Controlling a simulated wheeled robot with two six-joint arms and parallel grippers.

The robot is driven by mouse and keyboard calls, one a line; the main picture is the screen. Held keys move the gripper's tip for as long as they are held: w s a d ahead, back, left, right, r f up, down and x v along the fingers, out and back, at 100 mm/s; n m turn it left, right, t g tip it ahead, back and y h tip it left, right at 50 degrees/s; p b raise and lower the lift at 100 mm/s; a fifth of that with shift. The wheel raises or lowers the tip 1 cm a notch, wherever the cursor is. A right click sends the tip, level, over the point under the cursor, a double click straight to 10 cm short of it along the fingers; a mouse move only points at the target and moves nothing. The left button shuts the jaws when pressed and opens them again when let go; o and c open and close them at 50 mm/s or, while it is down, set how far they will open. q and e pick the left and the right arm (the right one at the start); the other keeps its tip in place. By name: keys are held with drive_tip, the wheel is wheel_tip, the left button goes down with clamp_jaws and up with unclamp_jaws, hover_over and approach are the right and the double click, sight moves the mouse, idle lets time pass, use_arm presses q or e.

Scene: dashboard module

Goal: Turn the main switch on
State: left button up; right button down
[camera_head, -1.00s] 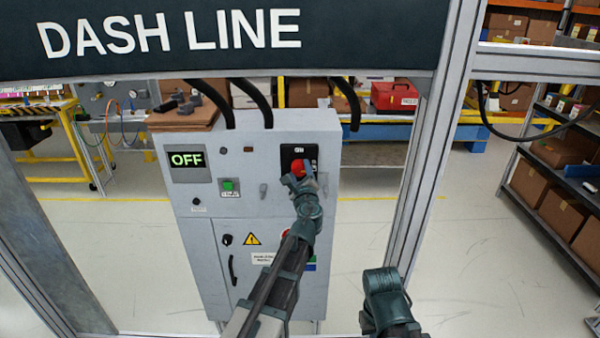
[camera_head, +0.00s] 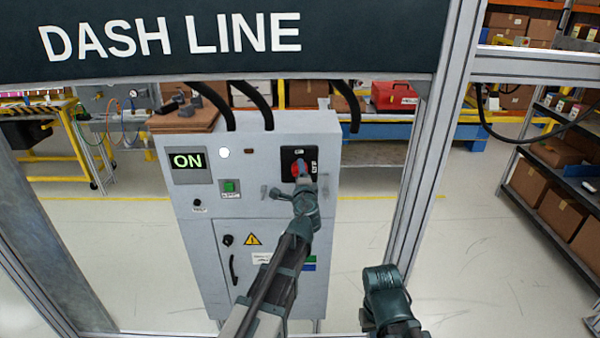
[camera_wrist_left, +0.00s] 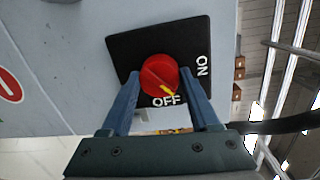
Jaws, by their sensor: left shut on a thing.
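The main switch is a red rotary knob (camera_head: 299,168) on a black plate (camera_head: 291,156) at the upper right of the grey cabinet. In the left wrist view the red knob (camera_wrist_left: 158,72) sits between the two blue fingers of my left gripper (camera_wrist_left: 160,78), which is shut on it. Its yellow mark points to the lower right, near the OFF label, with the ON label further right. The cabinet display (camera_head: 188,161) reads ON. My right gripper (camera_head: 386,290) is away from the cabinet at lower right; its fingers cannot be made out.
The cabinet (camera_head: 265,228) also carries a green button (camera_head: 229,187), a lit white lamp (camera_head: 224,153) and a black door handle (camera_head: 233,269). A metal frame post (camera_head: 420,165) stands to its right. Open floor lies beyond.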

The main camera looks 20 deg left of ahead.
use_arm(q)
drive_tip(key=shift+s+n+h+p, duration=0.15)
drive_tip(key=shift+n+h, duration=0.2)
drive_tip(key=shift+n, duration=1.95)
drive_tip(key=shift+n+h+p, duration=0.15)
drive_tip(key=shift+n+h, duration=0.2)
drive_tip(key=shift+n, duration=1.95)
use_arm(e)
drive_tip(key=shift+r, duration=0.35)
use_arm(q)
drive_tip(key=o, duration=1.4)
drive_tip(key=shift+a, duration=0.1)
